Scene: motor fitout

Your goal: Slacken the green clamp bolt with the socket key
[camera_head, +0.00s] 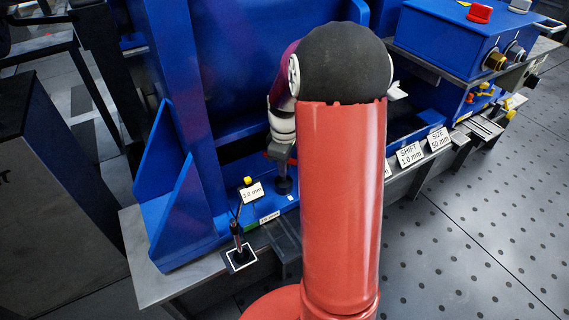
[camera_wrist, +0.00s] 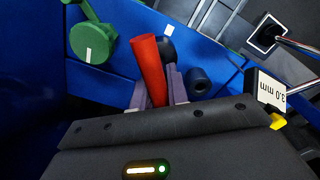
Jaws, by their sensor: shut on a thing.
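My gripper (camera_wrist: 159,92) is shut on a red bar or handle (camera_wrist: 148,68) in the wrist view. Its lower end is hidden between the fingers, and I cannot tell for sure that it is the socket key. A green round-headed part with a bar (camera_wrist: 92,43), apparently the green clamp bolt, lies to the left of the red handle and looks apart from it. In the head view my gripper (camera_head: 283,158) points down over the blue base, above a dark round part (camera_head: 284,186). My arm hides much of that area.
A dark cylinder (camera_wrist: 200,81) stands right of the fingers. A "3.0 mm" sign (camera_head: 252,193) stands nearby. A white-edged black square (camera_head: 240,260) at the front left holds an upright tool (camera_head: 237,232). A blue control box (camera_head: 461,40) is at the back right.

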